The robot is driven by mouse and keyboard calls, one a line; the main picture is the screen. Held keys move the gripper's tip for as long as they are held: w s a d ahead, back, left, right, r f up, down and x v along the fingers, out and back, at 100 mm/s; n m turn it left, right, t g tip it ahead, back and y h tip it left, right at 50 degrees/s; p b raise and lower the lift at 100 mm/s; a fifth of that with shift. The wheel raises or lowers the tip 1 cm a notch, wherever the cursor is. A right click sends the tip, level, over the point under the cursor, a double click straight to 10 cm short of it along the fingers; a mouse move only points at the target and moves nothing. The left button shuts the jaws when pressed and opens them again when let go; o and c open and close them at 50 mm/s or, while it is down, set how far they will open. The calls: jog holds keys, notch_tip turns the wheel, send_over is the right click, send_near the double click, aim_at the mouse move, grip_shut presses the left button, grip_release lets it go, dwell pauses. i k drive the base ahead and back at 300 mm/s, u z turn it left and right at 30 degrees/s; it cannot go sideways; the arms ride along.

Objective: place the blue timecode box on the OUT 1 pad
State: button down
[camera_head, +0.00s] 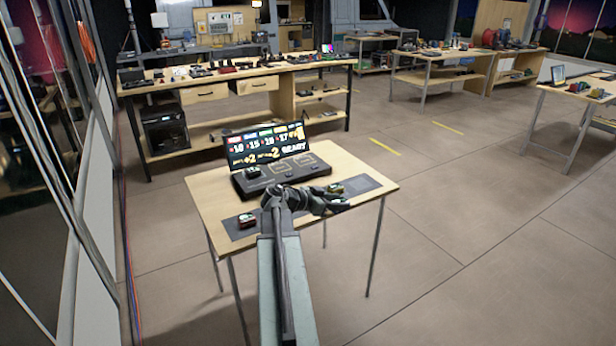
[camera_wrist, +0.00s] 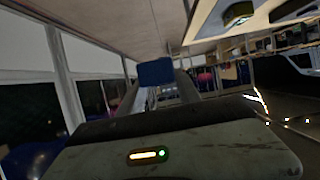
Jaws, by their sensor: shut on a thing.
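My gripper (camera_head: 336,203) hangs over the front right of the small wooden table, beside the right dark mat. In the wrist view, a small blue box (camera_wrist: 156,71) sits at the far end of my gripper, between its fingers; I take it for the blue timecode box. The gripper is shut on it. In the head view the blue box cannot be made out against the dark gripper. A dark console (camera_head: 318,171) with outlined pads lies on the table behind my arm. The pad labels, OUT 1 included, are too small to read.
A lit screen (camera_head: 268,146) stands behind the console. One small box (camera_head: 253,171) is on the console's left. Others sit on the left mat (camera_head: 247,220) and right mat (camera_head: 334,188). The wooden table (camera_head: 218,195) has open floor to its right.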

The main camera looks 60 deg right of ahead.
aim_at(280, 168)
jog(key=u, duration=0.05)
jog(key=k, duration=0.4)
jog(key=z, duration=0.6)
jog(key=i, duration=1.6)
jog(key=u, duration=0.55)
